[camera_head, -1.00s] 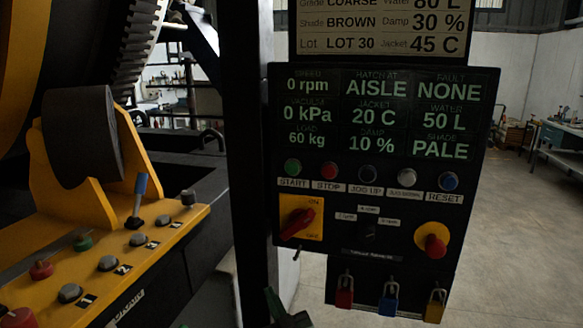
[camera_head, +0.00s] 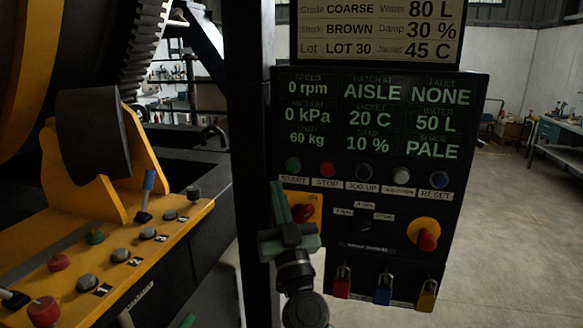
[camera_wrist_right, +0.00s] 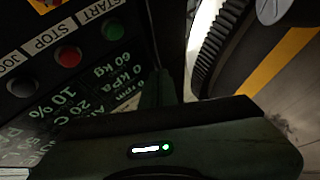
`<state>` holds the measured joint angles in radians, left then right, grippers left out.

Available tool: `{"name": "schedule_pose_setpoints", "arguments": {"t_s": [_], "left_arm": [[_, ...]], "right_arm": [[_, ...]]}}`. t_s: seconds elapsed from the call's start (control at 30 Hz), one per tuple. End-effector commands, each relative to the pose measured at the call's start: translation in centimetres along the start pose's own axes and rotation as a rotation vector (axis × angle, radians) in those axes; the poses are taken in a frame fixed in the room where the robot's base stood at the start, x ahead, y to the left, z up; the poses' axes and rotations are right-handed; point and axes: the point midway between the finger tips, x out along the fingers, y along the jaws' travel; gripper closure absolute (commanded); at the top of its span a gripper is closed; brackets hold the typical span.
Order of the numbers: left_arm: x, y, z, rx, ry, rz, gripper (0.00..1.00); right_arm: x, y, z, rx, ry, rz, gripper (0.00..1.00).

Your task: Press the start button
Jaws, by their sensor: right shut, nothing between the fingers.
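The green start button (camera_head: 293,164) is on the black control panel, above its START label, at the left end of the button row. In the right wrist view the start button (camera_wrist_right: 112,29) shows with its label inverted. My right gripper (camera_head: 278,186) is shut and empty, its narrow green fingers upright just below the START label and left of the red rotary switch. In the right wrist view its fingertips (camera_wrist_right: 158,76) point toward the panel edge, apart from the button in the picture. A small green tip at the bottom of the head view may be my left gripper (camera_head: 187,321).
The red stop button (camera_head: 327,168) is beside the start button. A red rotary switch (camera_head: 303,212) is partly hidden by my gripper. A red emergency knob (camera_head: 428,240) and padlocks (camera_head: 383,290) are lower. A yellow console (camera_head: 110,265) stands left.

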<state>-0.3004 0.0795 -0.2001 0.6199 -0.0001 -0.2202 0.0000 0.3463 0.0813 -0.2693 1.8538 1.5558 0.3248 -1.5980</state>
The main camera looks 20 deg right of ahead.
Motion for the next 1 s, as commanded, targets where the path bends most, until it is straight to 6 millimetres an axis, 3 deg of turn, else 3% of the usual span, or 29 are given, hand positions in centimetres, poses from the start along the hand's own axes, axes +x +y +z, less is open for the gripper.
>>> {"name": "schedule_pose_setpoints", "arguments": {"t_s": [0.37, 0.73, 1.0], "left_arm": [[0.8, 0.0, 0.0, 0.000, 0.001, 0.000, 0.46], [4.0, 0.0, 0.3, 0.000, 0.001, 0.000, 0.46], [4.4, 0.0, 0.3, 0.000, 0.001, 0.000, 0.46]], "right_arm": [[0.6, 0.5, 0.8, -0.003, 0.000, 0.000, 1.00], [4.0, 3.1, 3.4, -0.001, 0.001, 0.001, 1.00], [5.8, 4.3, 4.4, -0.002, 0.000, 0.000, 1.00]]}}
